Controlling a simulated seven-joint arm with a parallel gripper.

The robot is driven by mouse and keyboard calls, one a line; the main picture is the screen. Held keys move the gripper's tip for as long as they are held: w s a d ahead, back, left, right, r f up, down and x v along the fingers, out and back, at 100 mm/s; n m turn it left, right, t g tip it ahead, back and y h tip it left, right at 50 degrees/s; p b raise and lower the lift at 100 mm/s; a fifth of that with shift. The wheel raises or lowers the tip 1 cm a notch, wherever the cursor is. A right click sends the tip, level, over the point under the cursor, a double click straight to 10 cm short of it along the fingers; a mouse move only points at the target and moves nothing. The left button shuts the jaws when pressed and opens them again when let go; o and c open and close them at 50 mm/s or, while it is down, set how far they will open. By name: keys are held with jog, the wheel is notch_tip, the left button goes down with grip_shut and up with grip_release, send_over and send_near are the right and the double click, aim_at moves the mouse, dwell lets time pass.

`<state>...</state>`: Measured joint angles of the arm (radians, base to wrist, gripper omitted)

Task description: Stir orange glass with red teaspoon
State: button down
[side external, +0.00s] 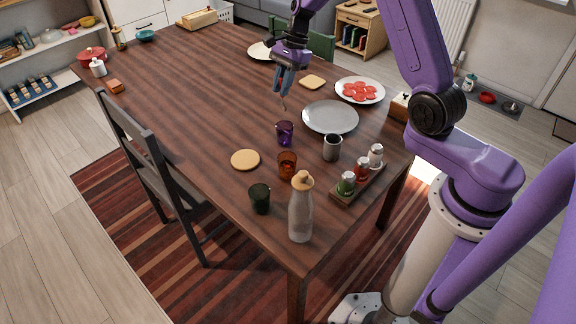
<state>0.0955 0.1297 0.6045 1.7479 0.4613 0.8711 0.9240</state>
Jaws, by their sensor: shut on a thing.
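The orange glass (287,165) stands upright on the wooden table, near its front end. My gripper (284,93) is above the table, behind and clear of the orange glass. It is shut on a thin teaspoon (284,105), which hangs down below the fingertips. The teaspoon is too small in this view for me to tell its colour, and its upper part is hidden by the fingers. The inside of the orange glass is hard to see.
A purple glass (285,134) stands just behind the orange glass. A dark green glass (260,199), bottle (301,215), metal mug (332,148) and spice rack (357,188) are close by. A grey plate (331,117) lies right of the gripper. The table's left middle is clear.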

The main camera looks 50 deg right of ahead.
jog(key=s+a+g, duration=0.2)
jog(key=s+a, duration=0.6)
jog(key=a, duration=0.1)
notch_tip(320, 180, down, 12)
jog(key=shift+w+d+m, duration=0.2)
jog(key=shift+m, duration=0.2)
dwell(1.0)
jog(key=shift+r, duration=0.1)
jog(key=shift+w, duration=0.15)
jog(key=shift+a, duration=0.1)
